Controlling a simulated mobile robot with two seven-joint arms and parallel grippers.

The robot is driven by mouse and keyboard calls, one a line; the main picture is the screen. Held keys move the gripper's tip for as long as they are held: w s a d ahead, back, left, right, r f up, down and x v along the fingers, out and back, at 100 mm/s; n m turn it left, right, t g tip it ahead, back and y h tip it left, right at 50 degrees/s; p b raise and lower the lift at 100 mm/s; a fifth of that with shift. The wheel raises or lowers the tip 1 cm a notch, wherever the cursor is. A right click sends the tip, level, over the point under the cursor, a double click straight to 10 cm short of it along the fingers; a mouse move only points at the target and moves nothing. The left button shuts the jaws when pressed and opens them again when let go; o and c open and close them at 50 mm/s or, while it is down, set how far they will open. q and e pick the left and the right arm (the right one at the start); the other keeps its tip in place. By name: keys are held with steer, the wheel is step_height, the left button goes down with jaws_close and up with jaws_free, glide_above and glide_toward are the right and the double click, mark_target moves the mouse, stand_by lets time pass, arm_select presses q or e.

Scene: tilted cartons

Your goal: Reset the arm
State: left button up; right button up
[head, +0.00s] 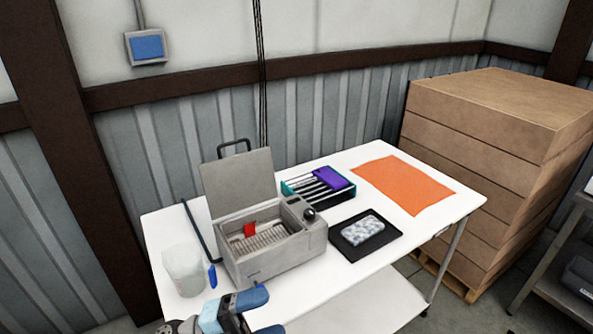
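My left gripper (261,314) shows at the bottom edge, low and left of centre, in front of the table's near side. Its blue fingers point right with a gap between them, and nothing is seen in the gap. The lower finger is partly cut off by the picture edge. My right gripper is not in view. A grey box-shaped device (285,258) stands on the white table (300,289) just beyond the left gripper. Its lid (240,184) is up, and a small red piece (249,230) sits inside on a ribbed surface.
A translucent container (183,270) and small blue object (212,276) stand left of the device. A teal rack with a purple block (332,178), a black tray (349,249) bearing a pale pack (363,230), and an orange mat (403,184) lie right. Stacked cartons (480,150) stand beyond.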

arm_select(q)
steer(key=w+a+f+n+t+y+p, duration=0.1)
steer(key=a+f+n+t+y, duration=0.45)
steer(key=n, duration=0.45)
steer(key=w+a+f+n+t+y+p, duration=0.1)
steer(key=a+f+n+t+y, duration=0.25)
steer(key=n+t+y, duration=0.4)
steer(key=s+a+f+n+g+y, duration=0.2)
steer(key=s+f+n+g, duration=0.1)
steer(key=s+f+n, duration=0.2)
steer(key=s+a+f+n+g+y, duration=0.2)
steer(key=s+f, duration=0.4)
steer(key=f, duration=0.4)
steer(key=a+n, duration=0.1)
steer(key=n, duration=0.1)
steer(key=shift+s+a+n+g+y+p, duration=0.2)
steer(key=shift+n+g+y+p, duration=0.1)
steer(key=shift+n+g+y, duration=0.1)
